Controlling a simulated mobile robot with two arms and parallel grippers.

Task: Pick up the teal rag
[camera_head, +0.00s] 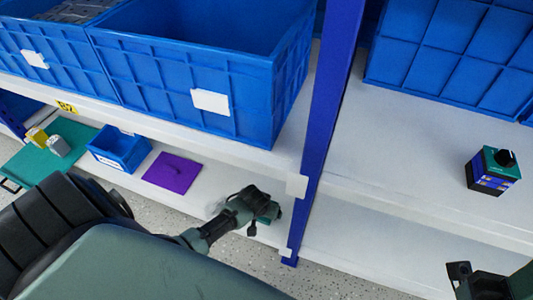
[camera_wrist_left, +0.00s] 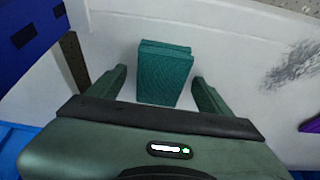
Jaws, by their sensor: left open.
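The teal rag (camera_wrist_left: 165,72) looks like a folded, ribbed block on the white lower shelf (camera_wrist_left: 225,50). In the left wrist view it lies between the two spread fingers of my left gripper (camera_wrist_left: 158,80), with gaps on both sides. In the head view my left gripper (camera_head: 262,205) reaches over the lower shelf near the blue post and hides most of the rag; only a bit of teal (camera_head: 270,215) shows. My left gripper is open and empty. My right gripper (camera_head: 472,282) is partly visible at the bottom right; its jaw state is unclear.
A blue upright post (camera_head: 325,130) stands right beside my left gripper. Large blue bins (camera_head: 205,70) fill the shelf above. A purple mat (camera_head: 172,172), a small blue bin (camera_head: 120,148) and a green mat (camera_head: 75,135) lie left. A rotary switch box (camera_head: 493,170) stands right.

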